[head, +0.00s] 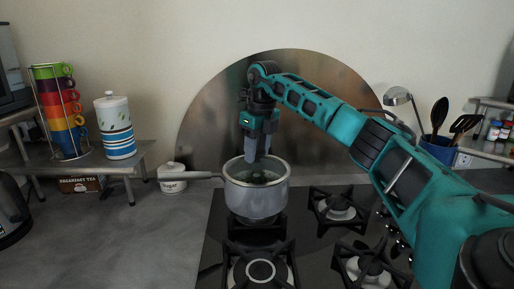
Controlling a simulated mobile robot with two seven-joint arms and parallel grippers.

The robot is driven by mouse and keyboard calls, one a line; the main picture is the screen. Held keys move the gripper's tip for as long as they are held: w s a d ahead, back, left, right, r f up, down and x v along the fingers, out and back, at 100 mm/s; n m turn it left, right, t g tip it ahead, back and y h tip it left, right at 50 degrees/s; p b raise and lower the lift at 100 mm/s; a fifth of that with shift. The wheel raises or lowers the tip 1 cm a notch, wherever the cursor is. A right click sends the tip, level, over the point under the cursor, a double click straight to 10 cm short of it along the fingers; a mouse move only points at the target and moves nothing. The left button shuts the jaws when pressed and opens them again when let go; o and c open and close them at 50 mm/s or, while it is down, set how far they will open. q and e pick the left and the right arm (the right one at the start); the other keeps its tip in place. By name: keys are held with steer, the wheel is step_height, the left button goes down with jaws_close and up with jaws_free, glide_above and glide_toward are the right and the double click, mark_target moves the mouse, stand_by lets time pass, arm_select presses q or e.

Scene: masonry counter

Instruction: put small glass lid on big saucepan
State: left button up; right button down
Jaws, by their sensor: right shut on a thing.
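The big saucepan (256,202) is a grey metal pot on a back burner of the hob, its long handle pointing left. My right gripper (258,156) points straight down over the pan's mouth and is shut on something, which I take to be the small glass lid. The lid (258,178) seems to show as a dark, see-through round in the pan's mouth, below the fingers. Its edge is hard to make out, so I cannot tell whether it touches the rim. My left gripper is not in view.
The black hob (218,238) has other burners free in front and to the right. A white sugar pot (172,178) stands by the pan's handle. A raised shelf (130,160) at left holds stacked mugs (65,110) and a striped canister (117,128). A blue utensil holder (437,150) is at right.

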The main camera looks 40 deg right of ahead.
steer(key=shift+f, duration=0.15)
steer(key=c, duration=0.5)
jaws_free()
steer(key=r, duration=0.4)
steer(key=s+r, duration=0.1)
steer(key=r, duration=0.7)
steer(key=shift+s+r, duration=0.3)
steer(key=shift+r, duration=0.1)
